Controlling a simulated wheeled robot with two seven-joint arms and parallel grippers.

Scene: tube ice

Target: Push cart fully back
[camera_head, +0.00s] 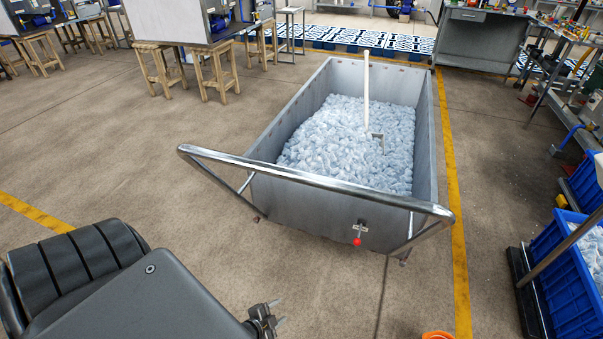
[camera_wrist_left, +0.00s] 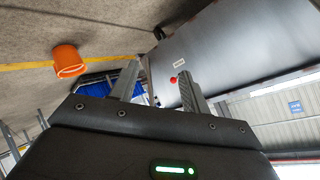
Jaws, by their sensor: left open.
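The cart (camera_head: 290,211) is a grey metal tub filled with clear tube ice (camera_head: 345,140). A bent metal push handle (camera_head: 310,181) runs across its near end, with a red knob (camera_head: 357,241) below it. My left gripper (camera_head: 275,313) is low at the bottom of the head view, apart from the cart and nearer to me than the handle. In the left wrist view the gripper (camera_wrist_left: 158,85) is open and empty, with the cart's grey end wall (camera_wrist_left: 225,50) beyond its fingers. My right gripper is not in view.
A white-handled tool (camera_head: 366,95) stands in the ice. An orange bucket (camera_wrist_left: 68,62) is on the floor near the yellow line (camera_head: 456,215). Blue crates (camera_head: 565,262) stand at right. Wooden stools (camera_head: 212,75) and machines are at back left. The floor left of the cart is clear.

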